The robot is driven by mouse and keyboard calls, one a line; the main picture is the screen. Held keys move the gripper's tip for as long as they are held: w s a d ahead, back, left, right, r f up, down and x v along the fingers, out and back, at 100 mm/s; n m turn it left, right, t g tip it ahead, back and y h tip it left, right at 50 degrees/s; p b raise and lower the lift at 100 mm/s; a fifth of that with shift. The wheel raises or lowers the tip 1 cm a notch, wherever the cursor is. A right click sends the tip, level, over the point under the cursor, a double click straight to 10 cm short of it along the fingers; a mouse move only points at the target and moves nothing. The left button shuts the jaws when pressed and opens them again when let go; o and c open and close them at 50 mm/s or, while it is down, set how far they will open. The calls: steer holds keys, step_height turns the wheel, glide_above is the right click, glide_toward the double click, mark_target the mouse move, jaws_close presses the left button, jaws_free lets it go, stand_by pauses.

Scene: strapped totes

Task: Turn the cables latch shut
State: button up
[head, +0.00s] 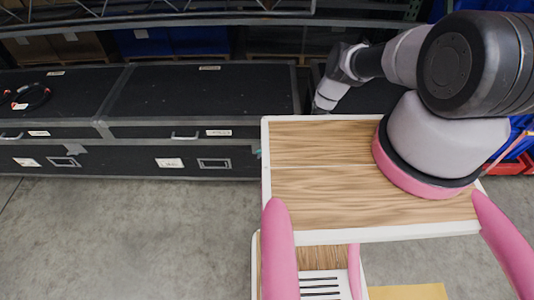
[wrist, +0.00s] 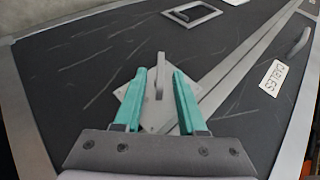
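In the wrist view, the latch is a light grey diamond-shaped plate (wrist: 132,102) on a black case, with a raised grey lever (wrist: 159,75) pointing up the picture, at an angle to the diagonal metal seam. My gripper (wrist: 162,72) is open, its two teal fingers on either side of the lever, with gaps showing on both sides. The lower part of the latch is partly hidden by the fingers and gripper body. A white label (wrist: 273,75), seemingly reading CABLES, is to the right. In the head view, this latch is hidden.
A recessed metal handle (wrist: 192,14) lies beyond the latch in the wrist view. In the head view, long black cases (head: 200,90) line the back, with a cable coil (head: 30,97) on the left one. Grey floor (head: 130,230) is clear in front.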

steer(key=v, duration=1)
steer(key=shift+s+d+r, duration=0.2)
steer(key=shift+r, duration=0.05)
steer(key=shift+c, duration=0.3)
